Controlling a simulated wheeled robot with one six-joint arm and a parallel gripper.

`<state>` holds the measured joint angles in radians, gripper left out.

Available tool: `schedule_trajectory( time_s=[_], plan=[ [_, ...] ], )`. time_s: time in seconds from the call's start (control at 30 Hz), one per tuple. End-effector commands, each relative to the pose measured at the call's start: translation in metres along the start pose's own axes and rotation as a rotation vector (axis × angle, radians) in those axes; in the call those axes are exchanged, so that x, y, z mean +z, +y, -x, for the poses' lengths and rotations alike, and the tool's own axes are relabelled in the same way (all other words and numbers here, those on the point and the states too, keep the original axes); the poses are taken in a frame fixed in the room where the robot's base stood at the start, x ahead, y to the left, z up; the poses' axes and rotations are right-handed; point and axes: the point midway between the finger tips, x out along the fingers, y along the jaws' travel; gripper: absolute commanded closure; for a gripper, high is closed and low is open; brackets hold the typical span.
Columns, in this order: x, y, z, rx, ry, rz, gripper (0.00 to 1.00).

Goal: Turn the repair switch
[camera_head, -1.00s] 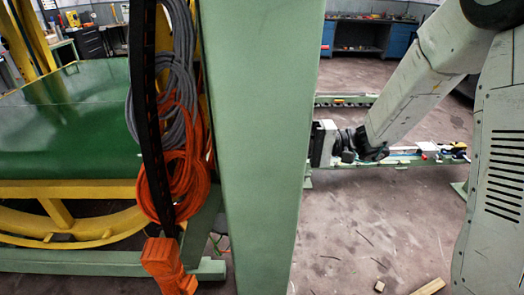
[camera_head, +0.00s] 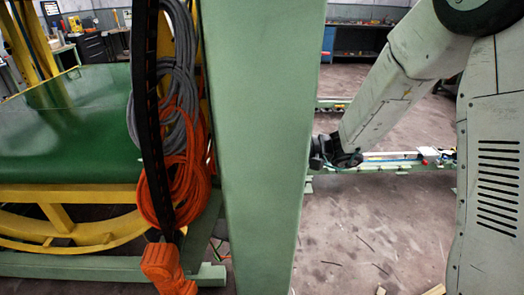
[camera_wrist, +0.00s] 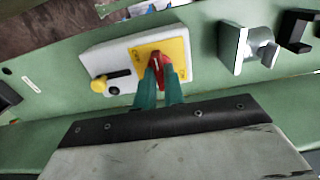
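The repair switch has a red handle (camera_wrist: 157,66) on a yellow plate (camera_wrist: 174,48), set in a white box (camera_wrist: 97,60) on a green beam. It shows in the wrist view. My gripper (camera_wrist: 159,76) has its two teal fingers on either side of the red handle, with the tips close to it. Whether they press on it cannot be told. In the head view the green post hides my gripper; only my wrist shows at the post's right edge. The switch is hidden there too.
A yellow knob (camera_wrist: 98,84) sits on the same box, left of the handle. Metal brackets (camera_wrist: 248,48) stand to its right. In the head view a wide green post (camera_head: 262,150) is close in front, with grey and orange cables (camera_head: 182,190) hanging left of it.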

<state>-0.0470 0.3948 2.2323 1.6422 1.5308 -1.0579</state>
Motion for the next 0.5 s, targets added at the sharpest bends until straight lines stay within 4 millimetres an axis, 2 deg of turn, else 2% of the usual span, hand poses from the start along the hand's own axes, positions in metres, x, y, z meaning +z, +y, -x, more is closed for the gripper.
schedule_trajectory(
  time_s=[0.27,0.5],
  plan=[
    [0.0002,0.0003,0.0005,0.001,0.000,-0.015,1.00],
    [0.0002,0.0003,-0.0002,0.001,0.000,-0.112,1.00]
  ],
)
